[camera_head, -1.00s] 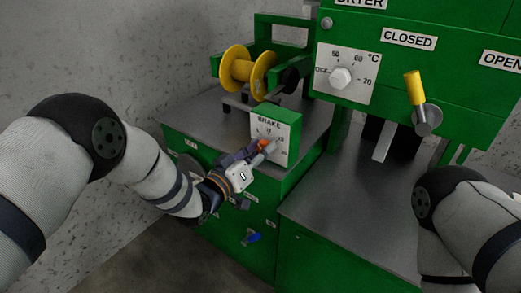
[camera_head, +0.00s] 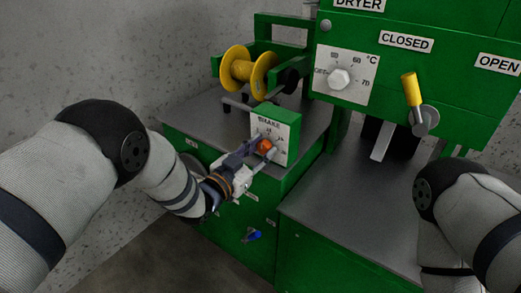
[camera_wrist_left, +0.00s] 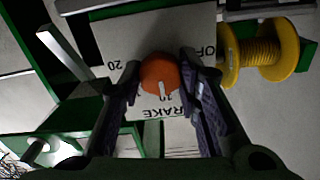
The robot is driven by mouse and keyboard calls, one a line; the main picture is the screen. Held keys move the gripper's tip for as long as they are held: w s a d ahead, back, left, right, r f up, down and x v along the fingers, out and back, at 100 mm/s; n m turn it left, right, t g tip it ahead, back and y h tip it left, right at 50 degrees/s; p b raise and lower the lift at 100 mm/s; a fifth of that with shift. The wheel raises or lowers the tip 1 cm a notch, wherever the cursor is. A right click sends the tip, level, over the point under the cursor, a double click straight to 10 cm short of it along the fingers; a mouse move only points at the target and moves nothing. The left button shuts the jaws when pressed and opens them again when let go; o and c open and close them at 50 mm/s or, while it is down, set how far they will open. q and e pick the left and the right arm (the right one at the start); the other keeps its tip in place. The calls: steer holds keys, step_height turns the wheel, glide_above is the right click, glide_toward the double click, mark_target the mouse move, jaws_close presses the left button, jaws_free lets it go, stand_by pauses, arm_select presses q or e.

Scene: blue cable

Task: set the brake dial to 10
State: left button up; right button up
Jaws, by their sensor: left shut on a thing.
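The brake dial is an orange round knob (camera_head: 265,146) on the white face of a small green box marked BRAKE (camera_head: 283,119). My left gripper (camera_head: 261,147) is shut on the knob, with one finger on each side. In the left wrist view the knob (camera_wrist_left: 160,73) sits between the purple-grey fingers (camera_wrist_left: 158,80), and the white scale plate (camera_wrist_left: 190,36) appears upside down. The white mark on the knob points down in that picture, toward the partly covered 10 and the word BRAKE. The 20 and OFF labels are off to the sides. My right gripper is out of view.
A yellow spool (camera_head: 247,69) stands behind the brake box. To the right is a green dryer with a temperature knob (camera_head: 340,79) and a yellow-handled lever (camera_head: 412,91) between CLOSED and OPEN. A grey tabletop (camera_head: 345,203) below it is clear.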

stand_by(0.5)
arm_select(q)
steer(key=o, duration=1.1)
steer(key=shift+o, duration=0.2)
steer(key=v, duration=1.2)
